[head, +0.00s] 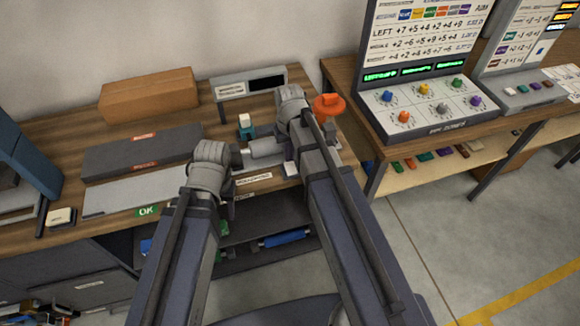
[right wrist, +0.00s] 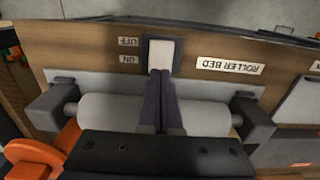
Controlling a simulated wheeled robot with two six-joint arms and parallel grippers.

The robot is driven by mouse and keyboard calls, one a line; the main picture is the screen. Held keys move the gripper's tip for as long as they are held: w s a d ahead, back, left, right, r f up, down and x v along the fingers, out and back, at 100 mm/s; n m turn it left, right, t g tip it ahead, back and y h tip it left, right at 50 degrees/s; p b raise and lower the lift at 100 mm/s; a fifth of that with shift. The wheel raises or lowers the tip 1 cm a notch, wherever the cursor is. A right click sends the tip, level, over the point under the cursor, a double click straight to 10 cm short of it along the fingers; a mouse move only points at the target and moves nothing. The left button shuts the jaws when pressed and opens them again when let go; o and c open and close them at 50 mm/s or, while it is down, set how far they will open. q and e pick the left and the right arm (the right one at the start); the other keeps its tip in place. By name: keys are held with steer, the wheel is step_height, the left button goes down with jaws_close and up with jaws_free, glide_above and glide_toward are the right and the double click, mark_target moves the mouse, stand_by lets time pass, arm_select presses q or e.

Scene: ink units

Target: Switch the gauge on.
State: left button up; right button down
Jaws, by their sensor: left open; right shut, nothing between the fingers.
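The gauge (head: 248,84) is a grey box with a dark, unlit display at the back of the wooden bench. In the right wrist view a white rocker switch (right wrist: 164,54) sits in a dark frame, with OFF and ON printed beside it, upside down. My right gripper (right wrist: 161,72) is shut and empty, its fingertips at the rocker's lower edge, on the ON side; contact is unclear. In the head view the right forearm hides these fingers. My left gripper (head: 229,209) is open, mostly hidden behind its arm near the bench's front edge.
A roller (right wrist: 110,112) in grey brackets lies under my right fingers, by the ROLLER BED label (right wrist: 228,65). An orange knob (head: 329,103) stands beside the right arm. A cardboard box (head: 150,94) and a long dark case (head: 142,151) occupy the bench's left.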

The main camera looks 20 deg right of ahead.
mark_target(289, 164)
steer(key=shift+f+b, duration=0.95)
steer(key=shift+b, duration=0.05)
stand_by(0.6)
steer(key=shift+r, duration=0.15)
step_height(289, 164, up, 7)
steer(key=p, duration=0.7)
steer(key=s+a+n+h, duration=0.1)
steer(key=s+a+n, duration=0.2)
steer(key=s+a, duration=0.7)
steer(key=s, duration=0.4)
steer(key=shift+s+a, duration=0.2)
steer(key=shift+a, duration=0.05)
